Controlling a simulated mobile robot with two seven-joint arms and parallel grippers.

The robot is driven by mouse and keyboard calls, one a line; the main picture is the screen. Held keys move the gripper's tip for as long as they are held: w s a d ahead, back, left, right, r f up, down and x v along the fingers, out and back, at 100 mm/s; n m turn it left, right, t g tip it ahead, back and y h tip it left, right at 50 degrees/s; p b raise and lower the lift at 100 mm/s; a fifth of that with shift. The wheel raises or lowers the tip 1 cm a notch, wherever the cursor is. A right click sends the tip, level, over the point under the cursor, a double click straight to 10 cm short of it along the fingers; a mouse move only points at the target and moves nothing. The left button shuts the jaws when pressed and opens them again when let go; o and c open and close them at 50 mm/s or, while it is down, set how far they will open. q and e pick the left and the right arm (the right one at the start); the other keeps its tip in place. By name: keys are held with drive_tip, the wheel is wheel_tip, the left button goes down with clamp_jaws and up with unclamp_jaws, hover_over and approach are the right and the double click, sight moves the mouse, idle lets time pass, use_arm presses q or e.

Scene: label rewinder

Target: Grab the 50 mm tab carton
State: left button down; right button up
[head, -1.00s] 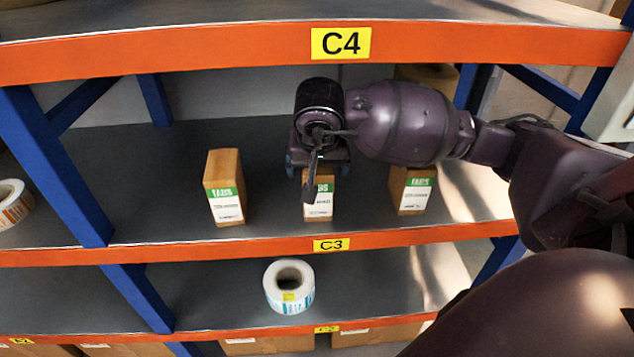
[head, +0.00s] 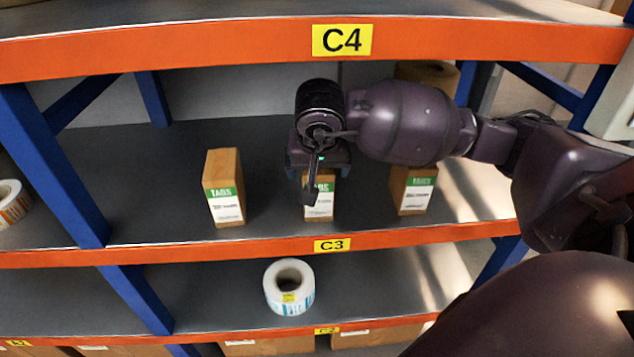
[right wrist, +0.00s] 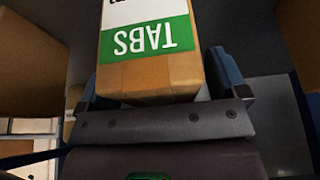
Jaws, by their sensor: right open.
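Three brown cartons with green TABS labels stand on shelf C3: a left carton (head: 224,188), a middle carton (head: 320,204) and a right carton (head: 412,190). Their small print is too blurred to tell which is 50 mm. My right gripper (head: 318,172) is at the middle carton and hides its upper part. In the right wrist view the middle carton (right wrist: 150,75) appears between the two open blue-grey fingers (right wrist: 157,82). A narrow gap shows by the right finger; contact on the left is unclear. My left gripper is not in view.
The orange C4 shelf edge (head: 200,50) runs above my right arm. The C3 edge (head: 250,250) is in front of the cartons. A label roll (head: 289,287) sits on the shelf below. Shelf space between the cartons is clear.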

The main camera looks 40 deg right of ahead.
drive_tip(key=c, duration=1.2)
